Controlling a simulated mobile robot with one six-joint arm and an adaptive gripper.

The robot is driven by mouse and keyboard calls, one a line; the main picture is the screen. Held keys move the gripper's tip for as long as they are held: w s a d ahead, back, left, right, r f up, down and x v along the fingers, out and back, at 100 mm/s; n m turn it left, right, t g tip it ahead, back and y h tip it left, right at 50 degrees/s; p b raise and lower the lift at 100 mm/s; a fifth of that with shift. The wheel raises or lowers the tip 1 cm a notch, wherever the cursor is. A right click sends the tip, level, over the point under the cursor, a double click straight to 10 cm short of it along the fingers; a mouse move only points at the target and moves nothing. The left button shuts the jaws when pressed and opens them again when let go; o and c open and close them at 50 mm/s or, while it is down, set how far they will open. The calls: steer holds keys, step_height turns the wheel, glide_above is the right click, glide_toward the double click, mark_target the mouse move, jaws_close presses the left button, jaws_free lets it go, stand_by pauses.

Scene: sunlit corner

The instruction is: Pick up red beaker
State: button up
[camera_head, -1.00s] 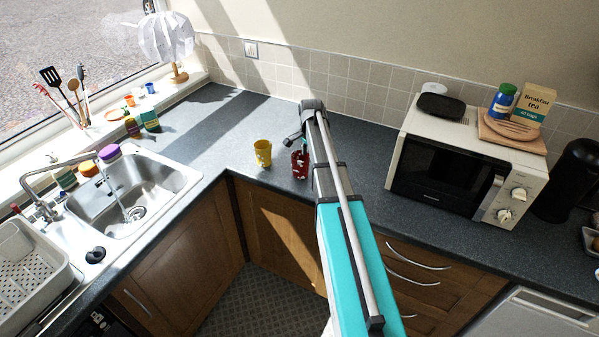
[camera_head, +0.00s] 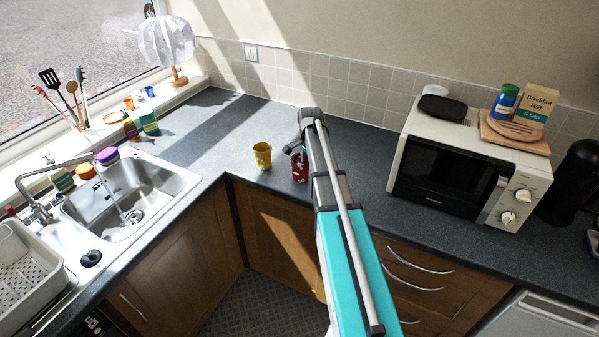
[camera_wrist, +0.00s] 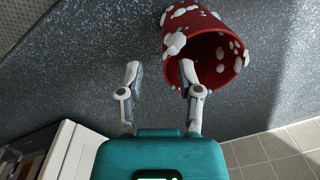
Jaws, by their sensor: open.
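The red beaker (camera_head: 298,168) with white spots stands on the dark countertop just left of my arm, its right side partly hidden by the arm in the head view. In the wrist view the red beaker (camera_wrist: 205,30) is at the upper right, with its open mouth facing the camera. My gripper (camera_wrist: 160,72) is open. Its right finger overlaps the beaker's mouth, and its left finger is outside, left of the beaker. Nothing is held between the fingers. In the head view the fingers are mostly hidden by the arm.
A yellow cup (camera_head: 262,155) stands close to the left of the beaker. The microwave (camera_head: 433,170) is to the right, and the sink (camera_head: 150,195) is at the left. A lamp (camera_head: 165,42) stands in the back corner. The counter behind the beaker is clear.

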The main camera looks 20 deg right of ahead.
steer(key=b, duration=0.4)
glide_above(305, 180)
steer(key=shift+d+f, duration=0.1)
steer(key=shift+f, duration=2.1)
jaws_close()
